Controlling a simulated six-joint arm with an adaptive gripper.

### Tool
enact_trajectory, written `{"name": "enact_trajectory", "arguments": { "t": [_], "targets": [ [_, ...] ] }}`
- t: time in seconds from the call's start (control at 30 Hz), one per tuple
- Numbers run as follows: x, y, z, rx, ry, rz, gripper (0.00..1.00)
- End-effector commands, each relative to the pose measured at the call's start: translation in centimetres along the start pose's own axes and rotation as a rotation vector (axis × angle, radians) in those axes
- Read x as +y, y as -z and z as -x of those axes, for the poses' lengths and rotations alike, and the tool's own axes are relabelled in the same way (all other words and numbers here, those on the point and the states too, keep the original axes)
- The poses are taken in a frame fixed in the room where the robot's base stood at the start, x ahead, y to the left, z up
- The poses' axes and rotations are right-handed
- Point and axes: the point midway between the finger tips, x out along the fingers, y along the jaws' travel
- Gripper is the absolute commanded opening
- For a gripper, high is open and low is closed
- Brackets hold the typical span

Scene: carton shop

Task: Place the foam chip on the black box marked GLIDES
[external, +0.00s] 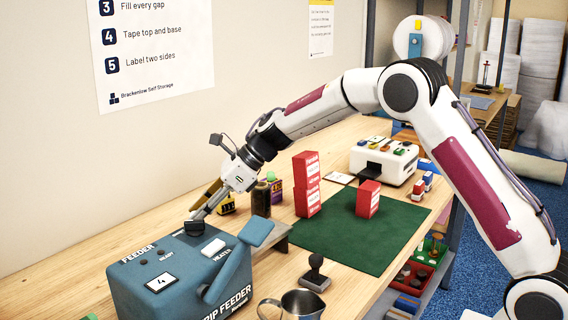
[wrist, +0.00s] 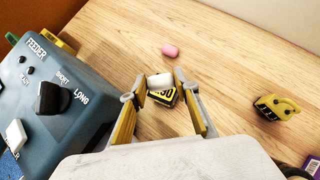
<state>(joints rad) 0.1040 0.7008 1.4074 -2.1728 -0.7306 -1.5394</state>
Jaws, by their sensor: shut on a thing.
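A white foam chip (wrist: 160,81) is between the fingertips of my gripper (wrist: 160,88), which is shut on it. In the external view my gripper (external: 197,212) points down behind the blue feeder, and the chip is hidden there. Just below the chip in the wrist view is a small black and yellow box (wrist: 163,97) with partly covered marking; I cannot read GLIDES on it. I cannot tell whether the chip touches this box. Another yellow and black item (wrist: 278,107) lies to the right, and it shows in the external view (external: 227,205).
The blue feeder (wrist: 50,95) stands close to the left of my gripper. A pink piece (wrist: 170,50) lies on the bare wooden table beyond the chip. A dark jar (external: 261,199), red boxes (external: 307,185) and a green mat (external: 340,240) are to the right in the external view.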

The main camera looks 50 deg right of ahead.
Motion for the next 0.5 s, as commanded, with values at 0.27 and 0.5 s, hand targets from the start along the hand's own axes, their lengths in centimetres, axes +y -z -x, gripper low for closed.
{"name": "enact_trajectory", "arguments": {
  "t": [0.27, 0.5],
  "targets": [
    [-0.02, 1.46, -1.44, 0.000, 0.001, 0.000, 0.24],
    [-0.02, 1.43, -1.43, 0.000, 0.001, 0.001, 0.24]
  ]
}}
